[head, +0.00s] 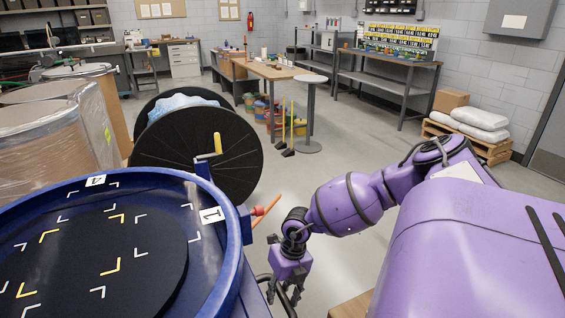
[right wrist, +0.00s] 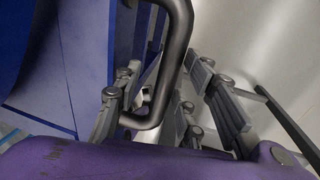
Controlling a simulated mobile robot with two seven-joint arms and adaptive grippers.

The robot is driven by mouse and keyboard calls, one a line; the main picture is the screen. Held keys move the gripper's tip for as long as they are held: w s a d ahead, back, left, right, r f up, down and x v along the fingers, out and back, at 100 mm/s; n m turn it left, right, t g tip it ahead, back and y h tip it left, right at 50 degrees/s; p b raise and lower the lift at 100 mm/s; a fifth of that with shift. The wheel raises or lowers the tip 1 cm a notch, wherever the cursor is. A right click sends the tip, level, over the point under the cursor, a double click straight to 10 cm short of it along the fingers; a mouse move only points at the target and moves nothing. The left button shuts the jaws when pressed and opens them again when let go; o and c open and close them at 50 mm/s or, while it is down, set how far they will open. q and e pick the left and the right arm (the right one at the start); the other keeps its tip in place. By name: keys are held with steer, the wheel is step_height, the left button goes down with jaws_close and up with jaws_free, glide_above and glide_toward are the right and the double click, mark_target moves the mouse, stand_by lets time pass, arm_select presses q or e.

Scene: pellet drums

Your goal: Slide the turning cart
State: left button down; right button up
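The turning cart shows as a large blue round rim (head: 228,262) with a black disc (head: 90,255) inside it, marked with white and yellow corner marks. A grey bent tube handle (right wrist: 178,50) runs beside the blue panels in the right wrist view. My right gripper (head: 284,296) points down just right of the blue rim. In the right wrist view its fingers (right wrist: 165,108) are spread, with the handle tube between them; whether they touch it I cannot tell. My left gripper is not in view.
A black reel (head: 215,165) stands behind the cart, and wrapped drums (head: 50,130) are at the left. A wooden table (head: 270,71), a round stand (head: 309,80) and a pallet with white sacks (head: 480,118) stand further back. The floor (head: 365,150) in the middle is clear.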

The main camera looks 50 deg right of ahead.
step_height(320, 180, up, 12)
steer(key=s+d, duration=0.1)
steer(key=d, duration=0.1)
steer(key=shift+f, duration=0.15)
stand_by(0.7)
